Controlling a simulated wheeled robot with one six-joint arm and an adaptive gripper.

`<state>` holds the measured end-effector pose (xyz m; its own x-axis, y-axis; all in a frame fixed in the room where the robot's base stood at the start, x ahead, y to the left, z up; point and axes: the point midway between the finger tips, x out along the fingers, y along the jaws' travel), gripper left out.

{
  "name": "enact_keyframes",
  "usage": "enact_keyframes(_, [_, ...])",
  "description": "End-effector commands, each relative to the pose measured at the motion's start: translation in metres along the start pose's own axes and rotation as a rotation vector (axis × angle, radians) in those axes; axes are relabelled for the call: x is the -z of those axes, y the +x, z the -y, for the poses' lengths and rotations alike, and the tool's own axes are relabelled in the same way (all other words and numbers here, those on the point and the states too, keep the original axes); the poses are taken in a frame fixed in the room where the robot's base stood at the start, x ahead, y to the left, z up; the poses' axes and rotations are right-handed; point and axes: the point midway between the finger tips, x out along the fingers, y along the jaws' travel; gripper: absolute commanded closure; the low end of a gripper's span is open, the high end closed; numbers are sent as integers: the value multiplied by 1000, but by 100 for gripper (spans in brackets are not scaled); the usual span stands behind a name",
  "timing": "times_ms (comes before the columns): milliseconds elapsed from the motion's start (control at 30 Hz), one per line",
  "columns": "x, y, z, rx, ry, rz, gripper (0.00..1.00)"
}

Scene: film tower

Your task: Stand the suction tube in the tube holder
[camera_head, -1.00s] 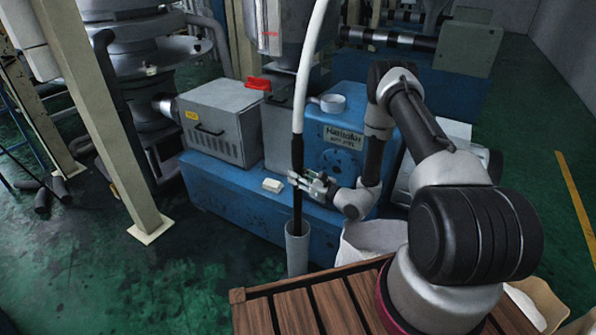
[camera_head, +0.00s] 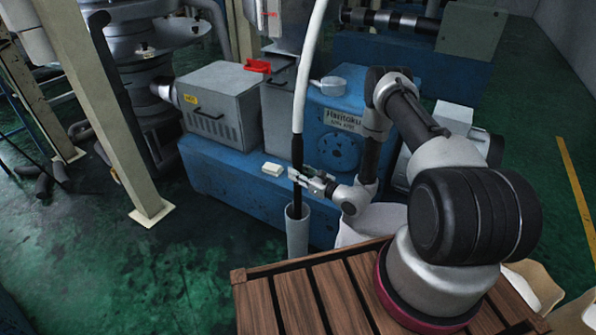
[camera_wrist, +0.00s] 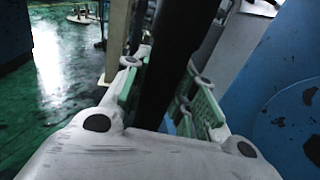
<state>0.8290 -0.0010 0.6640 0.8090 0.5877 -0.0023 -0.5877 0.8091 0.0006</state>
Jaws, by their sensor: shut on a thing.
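The suction tube is a black rod (camera_head: 297,153) with a white hose (camera_head: 309,75) rising from its top. It stands close to upright, and its lower end passes into the mouth of the tube holder (camera_head: 298,238), a grey open-topped cylinder. How deep it reaches inside is hidden. My gripper (camera_head: 299,178) is shut on the black rod a little above the holder's rim. In the wrist view the black rod (camera_wrist: 168,70) runs between the green-padded fingers (camera_wrist: 163,100); the holder cannot be made out there.
A blue machine (camera_head: 235,190) stands right behind the holder, with a small pale block (camera_head: 273,169) on its ledge. A white sack-like container (camera_head: 372,222) is to the right. A slatted wooden deck (camera_head: 290,300) lies in front. Green floor (camera_head: 90,270) is clear at left.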

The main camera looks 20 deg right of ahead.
Motion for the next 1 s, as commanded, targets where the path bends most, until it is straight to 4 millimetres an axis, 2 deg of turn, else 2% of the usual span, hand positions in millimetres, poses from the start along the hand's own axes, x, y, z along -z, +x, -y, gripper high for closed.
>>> enact_keyframes(200, [-1,0,0,0,-1,2,100])
enact_keyframes(233, [-1,0,0,0,-1,2,71])
enact_keyframes(367, [-1,0,0,0,-1,2,48])
enact_keyframes(667, [0,-1,0,0,0,-1,48])
enact_keyframes(767, [1,-7,1,1,0,-2,48])
enact_keyframes(867, [1,-22,1,3,3,-2,48])
enact_keyframes(1000, [1,-54,2,5,2,-2,48])
